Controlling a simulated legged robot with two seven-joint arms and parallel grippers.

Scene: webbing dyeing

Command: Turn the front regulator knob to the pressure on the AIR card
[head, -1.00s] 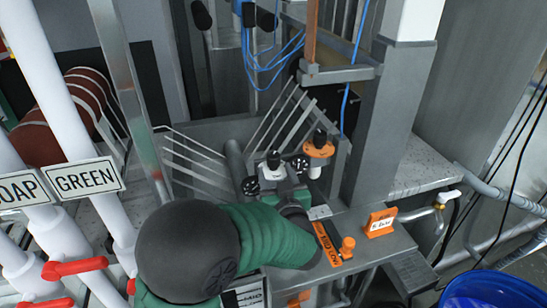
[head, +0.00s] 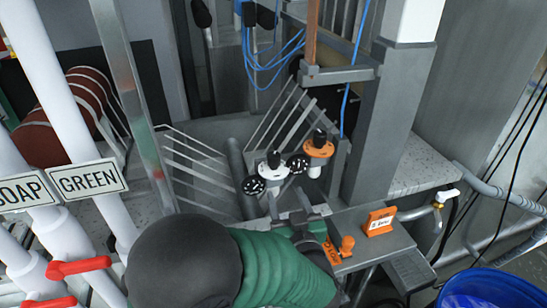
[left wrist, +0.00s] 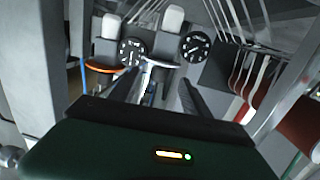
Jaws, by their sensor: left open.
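Two regulators stand side by side on the machine. The white one (head: 273,172), with a black knob on top, is nearer in the head view; the orange-ringed one (head: 319,149) is a little further back and right. Two round black gauges (head: 252,185) sit beside them; I cannot read their needles. The orange card (head: 381,221) stands on the metal ledge, its writing too small to read surely. My left gripper (head: 286,203) is open and empty, just on the near side of the white regulator and apart from it. In the left wrist view its fingers (left wrist: 158,90) point toward both regulators.
Thin metal bars (head: 200,160) rise behind the gripper. A steel post (head: 375,120) stands to the right. White pipes with red handles (head: 78,267) are at the left, a blue tub (head: 490,288) lower right.

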